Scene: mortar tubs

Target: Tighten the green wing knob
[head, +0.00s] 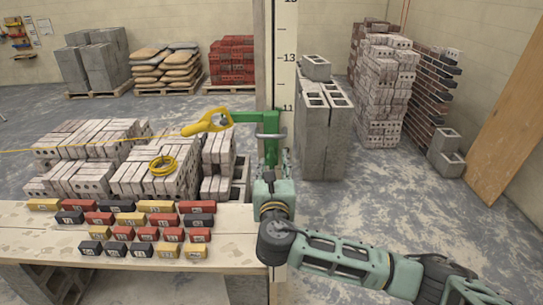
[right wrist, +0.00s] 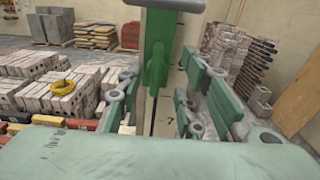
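A green clamp (head: 247,117) sits on an upright post with a measuring scale (head: 284,60). Its left end carries a yellow line holder (head: 207,123) with a yellow string running left. The green wing knob (right wrist: 156,62) shows in the right wrist view, upright in front of the post; in the head view I cannot separate it clearly from the clamp and my gripper. My right gripper (head: 271,162) is just below the clamp. In the right wrist view its fingers (right wrist: 158,85) are spread on both sides of the knob, with gaps visible. My left gripper is out of view.
A wooden bench (head: 233,250) holds rows of coloured small bricks left of the post. Behind it are stacked pale bricks (head: 90,150) with a yellow string coil (head: 163,165). Grey blocks (head: 322,135) stand right of the post.

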